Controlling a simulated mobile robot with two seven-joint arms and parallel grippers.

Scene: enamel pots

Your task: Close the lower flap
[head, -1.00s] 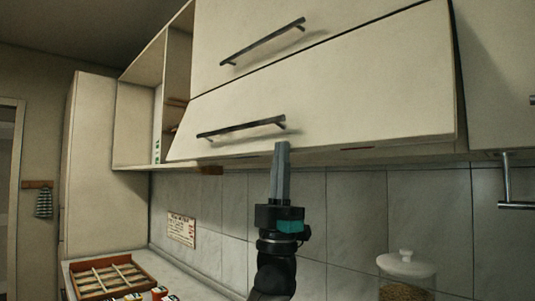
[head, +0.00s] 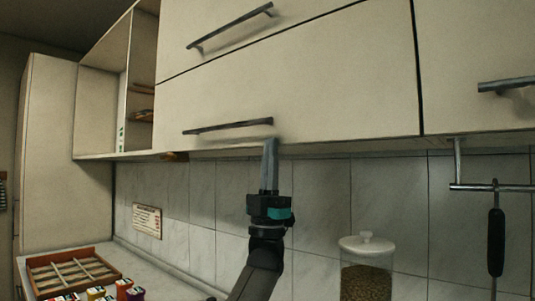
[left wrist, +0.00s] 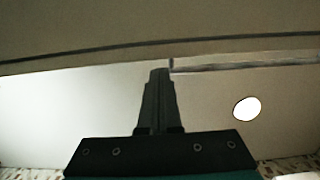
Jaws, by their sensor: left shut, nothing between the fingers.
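The lower flap (head: 330,95) is a cream cabinet front with a dark bar handle (head: 228,127). It hangs nearly flush below the upper flap (head: 290,35), with a thin dark seam between them. My left gripper (head: 270,142) is shut and empty, pointing up, with its fingertips at the flap's lower edge just right of the handle's end. In the left wrist view, the shut fingers (left wrist: 160,75) reach up toward the flap, with the handle bar (left wrist: 240,66) close to the tips. Whether they touch the flap I cannot tell. My right gripper is not in view.
An open shelf (head: 140,90) is left of the flaps. A rail with a hanging black utensil (head: 496,235) is at right. Below stand a lidded glass jar (head: 366,270) and a wooden tray (head: 75,270) with small boxes in front. The tiled wall is mostly clear.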

